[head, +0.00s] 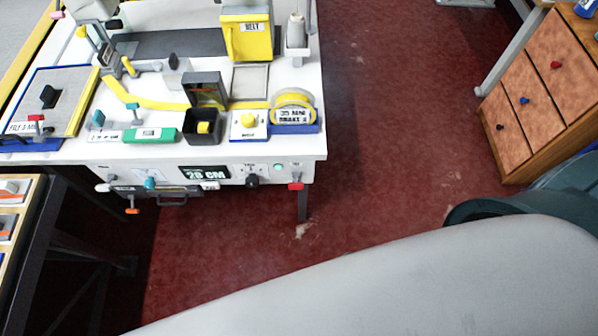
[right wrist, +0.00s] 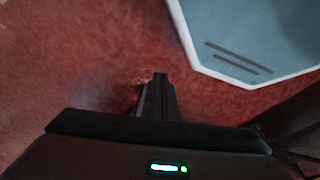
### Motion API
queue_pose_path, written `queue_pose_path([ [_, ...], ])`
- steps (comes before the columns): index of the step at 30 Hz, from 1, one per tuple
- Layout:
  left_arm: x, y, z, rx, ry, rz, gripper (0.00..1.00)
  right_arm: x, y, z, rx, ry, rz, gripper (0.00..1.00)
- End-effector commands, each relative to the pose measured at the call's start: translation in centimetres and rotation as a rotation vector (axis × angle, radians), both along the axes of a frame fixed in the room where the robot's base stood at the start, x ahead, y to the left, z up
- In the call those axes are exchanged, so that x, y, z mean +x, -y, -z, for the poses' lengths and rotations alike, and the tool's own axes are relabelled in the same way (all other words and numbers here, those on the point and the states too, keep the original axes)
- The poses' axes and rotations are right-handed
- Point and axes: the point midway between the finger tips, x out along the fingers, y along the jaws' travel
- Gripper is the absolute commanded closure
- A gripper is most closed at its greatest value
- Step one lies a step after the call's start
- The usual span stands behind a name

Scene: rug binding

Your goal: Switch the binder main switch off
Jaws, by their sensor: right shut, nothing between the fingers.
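The white binder table (head: 225,160) stands at the upper left in the head view. Its front panel carries a black knob (head: 252,181), a small green button (head: 279,167), a red part (head: 295,186) at the right end and a display reading about 29 CM (head: 205,173). I cannot tell which control is the main switch, or its position. My right gripper (right wrist: 157,82) shows in the right wrist view, shut and empty above the red floor, with no control near it. Neither gripper shows in the head view.
On the table stand a yellow belt box (head: 247,37), a yellow tape roll (head: 293,106) and a black bin (head: 201,127). A wooden drawer cabinet (head: 535,110) is at right. Red floor (head: 400,130) lies open between them. A pale blue-grey panel (right wrist: 250,40) shows in the right wrist view.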

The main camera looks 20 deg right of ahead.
Motion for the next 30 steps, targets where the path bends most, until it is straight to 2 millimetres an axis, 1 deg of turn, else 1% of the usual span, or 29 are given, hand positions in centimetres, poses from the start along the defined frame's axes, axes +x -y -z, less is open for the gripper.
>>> queue_pose_path([
  [1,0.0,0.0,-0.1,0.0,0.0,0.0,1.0,0.8,-0.1,-1.5,0.001,0.011,0.001,1.0],
  [3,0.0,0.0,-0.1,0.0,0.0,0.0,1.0,1.8,-0.3,-3.5,0.002,0.02,0.003,1.0],
  [5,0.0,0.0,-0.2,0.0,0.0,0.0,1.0,2.5,-0.4,-5.2,0.004,0.026,0.004,1.0],
  [8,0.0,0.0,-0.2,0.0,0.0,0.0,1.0,3.7,-0.5,-8.2,0.006,0.04,0.005,1.0],
  [9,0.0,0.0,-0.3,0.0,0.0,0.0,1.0,4.1,-0.6,-9.5,0.008,0.045,0.005,1.0],
  [11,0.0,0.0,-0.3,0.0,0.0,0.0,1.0,4.7,-0.7,-11.4,0.009,0.053,0.004,1.0],
  [12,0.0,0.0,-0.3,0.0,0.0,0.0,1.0,5.1,-0.8,-12.8,0.012,0.059,0.003,1.0],
  [19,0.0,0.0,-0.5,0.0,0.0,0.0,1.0,7.2,-1.5,-20.4,0.035,0.097,-0.029,1.0],
  [23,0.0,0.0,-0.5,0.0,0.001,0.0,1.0,8.6,-2.6,-24.7,0.064,0.124,-0.081,1.0],
  [24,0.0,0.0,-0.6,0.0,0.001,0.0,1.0,9.2,-3.1,-26.1,0.077,0.135,-0.109,1.0],
  [27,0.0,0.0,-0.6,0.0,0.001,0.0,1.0,10.9,-4.8,-29.2,0.117,0.159,-0.205,1.0],
  [30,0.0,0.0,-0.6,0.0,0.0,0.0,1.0,12.2,-6.2,-31.0,0.147,0.169,-0.298,1.0],
])
